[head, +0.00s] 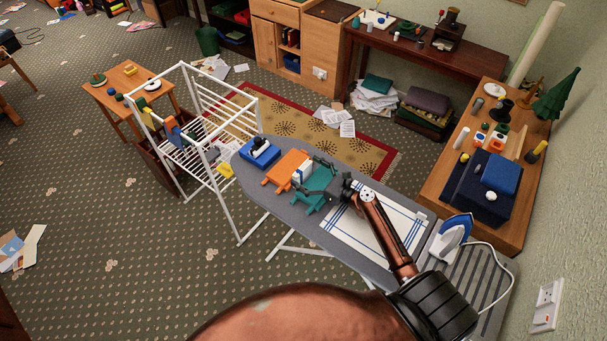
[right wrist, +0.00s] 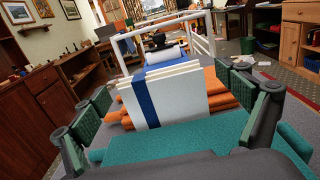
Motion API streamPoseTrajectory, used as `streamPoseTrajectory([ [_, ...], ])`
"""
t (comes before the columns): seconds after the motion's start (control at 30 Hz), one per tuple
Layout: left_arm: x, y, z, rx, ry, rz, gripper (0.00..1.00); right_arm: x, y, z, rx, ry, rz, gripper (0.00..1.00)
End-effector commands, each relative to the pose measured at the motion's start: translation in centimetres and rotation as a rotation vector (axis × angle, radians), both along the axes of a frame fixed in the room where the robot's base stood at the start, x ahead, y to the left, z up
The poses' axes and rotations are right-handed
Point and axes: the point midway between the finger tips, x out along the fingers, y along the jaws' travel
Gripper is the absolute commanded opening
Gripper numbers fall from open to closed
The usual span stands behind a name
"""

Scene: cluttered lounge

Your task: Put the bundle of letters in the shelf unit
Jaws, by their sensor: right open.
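The bundle of letters (head: 301,173) is a white stack with a blue band, standing on the ironing board (head: 240,180) between an orange and a teal item. In the right wrist view the bundle (right wrist: 185,92) is upright and close ahead. My right gripper (head: 309,174) is open, its two fingers reaching toward the bundle from the right. In the right wrist view its green-padded fingers (right wrist: 163,84) are spread to either side of the bundle, with visible gaps. A wooden unit with open shelves (head: 290,38) stands at the back; I cannot tell whether it is the shelf unit meant. My left gripper is not in view.
An orange item (head: 286,166) and a teal item (head: 316,188) lie around the bundle. A blue item (head: 260,153) sits at the board's far end, beside a white drying rack (head: 200,130). An iron (head: 453,236) stands at the near right. Papers (head: 338,120) lie on the rug.

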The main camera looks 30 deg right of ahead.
Motion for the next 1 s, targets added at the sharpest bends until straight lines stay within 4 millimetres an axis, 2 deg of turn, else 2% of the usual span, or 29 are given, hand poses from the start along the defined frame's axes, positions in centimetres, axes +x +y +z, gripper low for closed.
streamPoseTrajectory([
  [0.1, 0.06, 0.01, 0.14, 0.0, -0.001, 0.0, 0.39, 1.04, 0.46, 0.02, 0.0, 0.0, 0.0, 0.93],
  [0.37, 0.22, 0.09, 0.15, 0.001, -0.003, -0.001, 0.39, 1.22, 0.53, -0.05, -0.001, 0.001, -0.001, 0.93],
  [1.0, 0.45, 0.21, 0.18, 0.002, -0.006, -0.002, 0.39, 1.18, 0.48, -0.03, -0.001, 0.001, -0.001, 0.49],
])
